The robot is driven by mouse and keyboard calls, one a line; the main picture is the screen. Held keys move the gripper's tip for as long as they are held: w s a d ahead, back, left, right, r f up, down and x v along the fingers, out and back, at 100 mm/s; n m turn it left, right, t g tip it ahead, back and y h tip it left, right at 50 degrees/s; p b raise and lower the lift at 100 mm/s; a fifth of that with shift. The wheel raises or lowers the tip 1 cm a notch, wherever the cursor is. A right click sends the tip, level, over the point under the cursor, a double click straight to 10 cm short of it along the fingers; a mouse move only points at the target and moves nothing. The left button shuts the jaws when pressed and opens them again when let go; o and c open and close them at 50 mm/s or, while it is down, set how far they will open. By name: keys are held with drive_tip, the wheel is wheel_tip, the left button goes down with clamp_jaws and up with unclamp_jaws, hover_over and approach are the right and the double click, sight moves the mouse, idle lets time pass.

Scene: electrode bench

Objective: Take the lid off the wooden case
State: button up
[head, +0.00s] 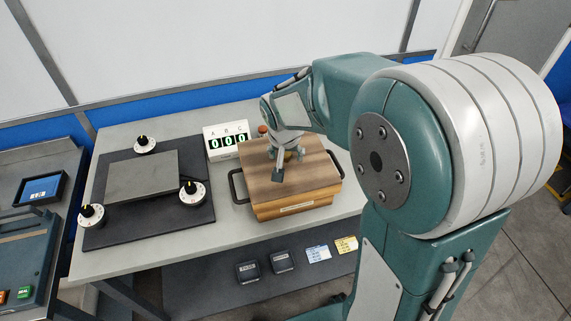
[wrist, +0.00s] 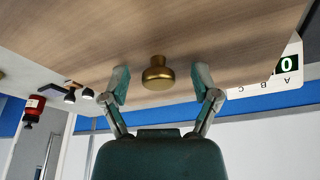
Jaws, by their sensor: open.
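The wooden case (head: 292,208) stands on the grey bench with its lid (head: 317,170) on top. The lid is flat brown wood and also fills the upper part of the wrist view (wrist: 200,40). A brass knob (wrist: 158,74) stands on the lid. My gripper (wrist: 161,84) is open, with one finger on each side of the knob and a gap to both. In the head view my gripper (head: 289,165) is over the lid and hides most of the knob. A black side handle (head: 236,186) shows at the case's left.
A counter box (head: 226,142) reading 000 stands behind the case. A dark mat (head: 110,228) with a grey plate (head: 142,177) and several dials lies to the left. Black blocks (head: 247,270) and cards (head: 318,253) lie on the lower shelf in front.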

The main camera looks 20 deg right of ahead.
drive_tip(key=shift+d, duration=0.1)
clamp_jaws()
drive_tip(key=shift+r, duration=0.1)
drive_tip(key=shift+r, duration=0.3)
wheel_tip(320, 180, up, 2)
drive_tip(key=shift+r, duration=0.1)
drive_tip(key=s+r, duration=1)
drive_tip(key=s, duration=0.4)
drive_tip(key=shift+d, duration=0.45)
